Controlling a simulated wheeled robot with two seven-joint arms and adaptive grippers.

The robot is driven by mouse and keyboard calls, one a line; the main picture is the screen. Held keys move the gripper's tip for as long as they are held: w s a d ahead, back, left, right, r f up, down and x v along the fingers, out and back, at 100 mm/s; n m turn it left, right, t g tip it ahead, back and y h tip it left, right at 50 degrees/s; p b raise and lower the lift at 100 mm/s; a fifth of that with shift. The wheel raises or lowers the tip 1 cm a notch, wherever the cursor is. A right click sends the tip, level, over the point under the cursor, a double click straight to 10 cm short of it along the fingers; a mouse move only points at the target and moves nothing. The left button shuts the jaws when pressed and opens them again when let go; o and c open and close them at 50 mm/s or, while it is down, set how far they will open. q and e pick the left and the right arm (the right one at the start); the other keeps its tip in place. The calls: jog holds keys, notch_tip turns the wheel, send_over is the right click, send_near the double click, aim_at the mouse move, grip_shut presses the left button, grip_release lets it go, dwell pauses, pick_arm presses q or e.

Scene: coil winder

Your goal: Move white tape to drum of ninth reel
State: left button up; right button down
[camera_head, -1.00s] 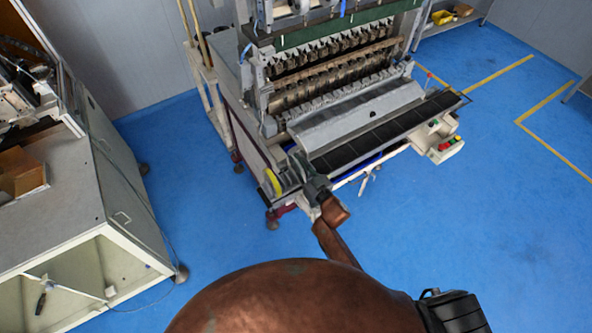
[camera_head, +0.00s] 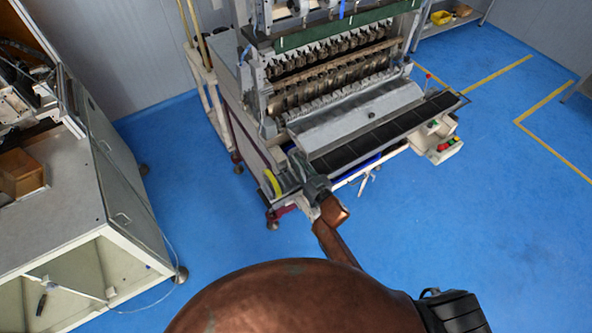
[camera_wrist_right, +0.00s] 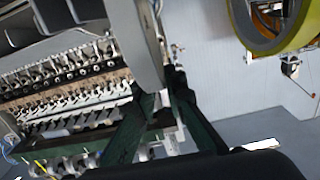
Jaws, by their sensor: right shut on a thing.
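My right gripper (camera_head: 312,184) is at the front left corner of the winding machine (camera_head: 350,115), close beside a yellow ring-shaped roll (camera_head: 272,183). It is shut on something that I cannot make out. The yellow roll shows large and close at the top right of the right wrist view (camera_wrist_right: 240,28). A small white patch (camera_wrist_right: 262,144) shows at the edge of a dark shape low in that view; I cannot tell whether it is the white tape. Rows of winding parts (camera_wrist_right: 70,85) fill its left side. I cannot single out the ninth reel. My left gripper is not in view.
A sloped grey cover (camera_head: 355,115) and a black tray (camera_head: 385,133) run along the machine's front. A control box (camera_head: 443,150) stands at its right end. A grey cabinet (camera_head: 75,205) with a brown box (camera_head: 20,173) is at the left. The blue floor between is clear.

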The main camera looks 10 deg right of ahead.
jog(key=shift+r+p, duration=3.5)
jog(key=shift+r, duration=0.45)
jog(key=shift+f, duration=0.15)
